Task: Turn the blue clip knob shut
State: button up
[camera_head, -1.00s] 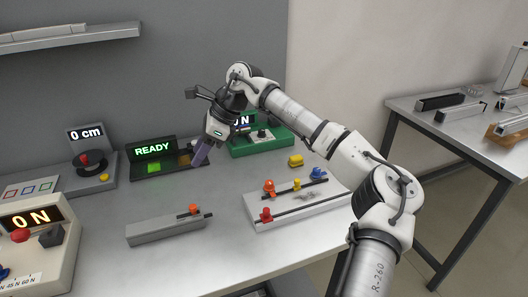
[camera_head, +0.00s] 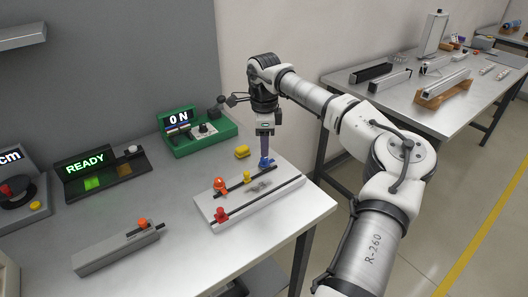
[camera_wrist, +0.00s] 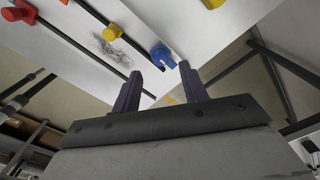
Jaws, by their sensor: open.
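The blue clip knob (camera_head: 265,163) sits at the far right end of the rear black rail on a white board (camera_head: 290,196). It also shows in the wrist view (camera_wrist: 162,55), ahead of and between my two fingers. My gripper (camera_head: 265,155) points down at the knob in the head view, with its fingertips close to it. In the wrist view my gripper (camera_wrist: 160,75) is open and nothing is between its pads. Whether a finger touches the knob cannot be told.
The board also carries an orange knob (camera_head: 220,184), a small yellow knob (camera_head: 247,176) and a red knob (camera_head: 221,214). A loose yellow piece (camera_head: 242,152) lies behind the board. A green device reading 0 N (camera_head: 197,133) stands at the back. The table's right edge is near.

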jog(key=shift+f+p, duration=0.35)
jog(key=shift+f, duration=2.1)
grip_shut()
